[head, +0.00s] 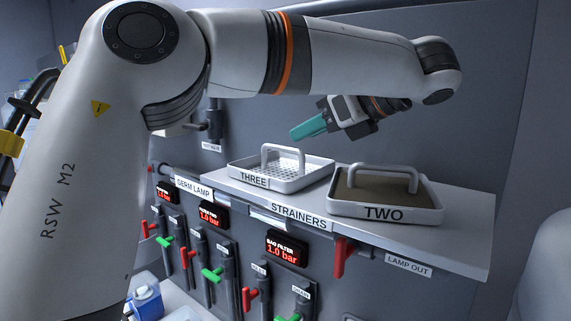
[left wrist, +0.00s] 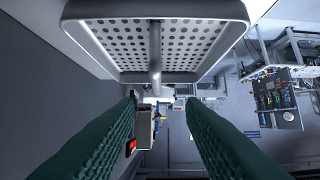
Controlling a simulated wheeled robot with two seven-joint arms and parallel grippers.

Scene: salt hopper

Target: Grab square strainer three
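Strainer three (head: 253,181) is a white square tray with a perforated bottom and an arched handle. It sits level on the left part of the shelf, labelled THREE. My left gripper (head: 297,133) is above it, with teal fingers pointing left and down, apart from the handle. In the left wrist view, the perforated strainer (left wrist: 205,40) fills the top, with its handle bar running down the middle. The two green fingers are spread wide with nothing between them, so my left gripper (left wrist: 160,103) is open. My right gripper is not in view.
Strainer two (head: 385,208), holding brown material, stands right of strainer three on the same shelf (head: 465,222). A red lever (head: 341,257) hangs below the shelf edge. Pressure displays and red and green valve handles line the panel below. The wall is close behind.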

